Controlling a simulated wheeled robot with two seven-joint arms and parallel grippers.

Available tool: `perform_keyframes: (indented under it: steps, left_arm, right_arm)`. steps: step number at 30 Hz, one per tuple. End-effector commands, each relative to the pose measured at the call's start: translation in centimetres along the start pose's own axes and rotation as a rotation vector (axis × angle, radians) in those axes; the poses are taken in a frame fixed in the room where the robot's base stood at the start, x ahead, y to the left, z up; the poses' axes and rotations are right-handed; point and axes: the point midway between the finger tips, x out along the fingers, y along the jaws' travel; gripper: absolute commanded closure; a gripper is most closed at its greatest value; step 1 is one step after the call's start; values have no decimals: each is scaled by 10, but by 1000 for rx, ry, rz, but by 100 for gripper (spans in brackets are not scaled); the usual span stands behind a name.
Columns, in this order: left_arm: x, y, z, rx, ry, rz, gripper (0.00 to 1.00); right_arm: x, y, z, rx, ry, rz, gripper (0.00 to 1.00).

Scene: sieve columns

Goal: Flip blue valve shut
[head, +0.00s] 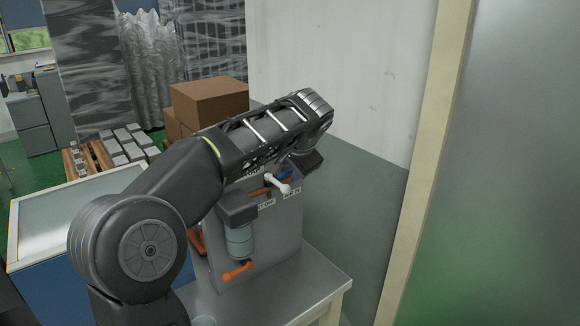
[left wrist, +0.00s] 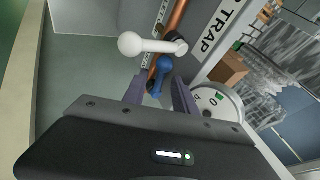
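The blue valve (left wrist: 163,70) has a short blue lever on a copper pipe. In the left wrist view it sits between the two fingers of my left gripper (left wrist: 156,90), which are apart and open; I cannot tell whether they touch it. In the head view a small part of the blue valve (head: 285,174) shows below my left gripper (head: 304,162), whose fingers are hard to make out there. A white-knobbed lever (left wrist: 145,46) lies just beyond the blue one, and also shows in the head view (head: 278,184). My right gripper is not in view.
A round dial gauge (left wrist: 217,104) is right of the fingers. The grey panel (head: 285,236) carries labels and an orange-red lever (head: 238,271) low down, and stands on a table (head: 325,288). Cardboard boxes (head: 212,98) are behind. A door frame (head: 428,150) is to the right.

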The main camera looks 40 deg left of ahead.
Motion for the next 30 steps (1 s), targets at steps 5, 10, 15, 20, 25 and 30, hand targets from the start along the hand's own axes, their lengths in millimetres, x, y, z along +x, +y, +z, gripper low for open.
perform_keyframes:
  steps: [5,10,15,20,25,30]
  left_arm:
    - [1,0,0,0,0,0,67]
    - [1,0,0,0,0,0,75]
    - [0,0,0,0,0,-1,89]
    - [0,0,0,0,0,0,100]
    - [0,0,0,0,0,0,100]
    - [0,0,0,0,0,0,100]
  right_arm:
    - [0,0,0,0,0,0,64]
    - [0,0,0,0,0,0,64]
    - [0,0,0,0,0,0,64]
    - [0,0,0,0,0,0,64]
    - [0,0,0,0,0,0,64]
    - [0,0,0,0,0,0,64]
